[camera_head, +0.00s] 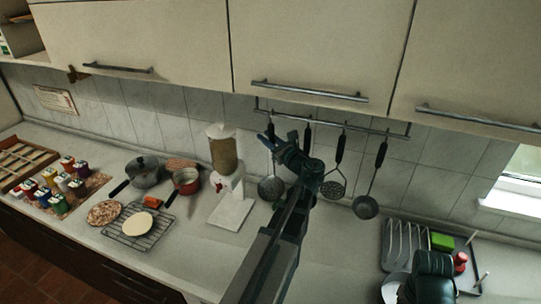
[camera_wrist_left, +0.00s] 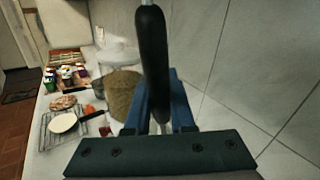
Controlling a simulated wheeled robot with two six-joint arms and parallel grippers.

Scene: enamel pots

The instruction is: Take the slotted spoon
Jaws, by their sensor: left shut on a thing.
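Several black-handled utensils hang from a rail on the tiled wall in the head view. My left gripper (camera_head: 287,146) is up at the left end of this row. In the left wrist view, my left gripper (camera_wrist_left: 160,115) is shut around a utensil with a black handle (camera_wrist_left: 152,50) and a thin metal shaft. This appears to be the slotted spoon (camera_head: 271,188), the leftmost utensil, with a round grey head. It hangs upright; its slots are too small to make out, and the gripper partly hides it. My right gripper's fingers do not show.
A slotted flat tool (camera_head: 334,189) and a ladle (camera_head: 366,207) hang close to the right. A dispenser (camera_head: 224,158) stands to the left. A dish rack (camera_head: 403,244) is at lower right. Cabinet doors with handles (camera_head: 308,90) overhang above.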

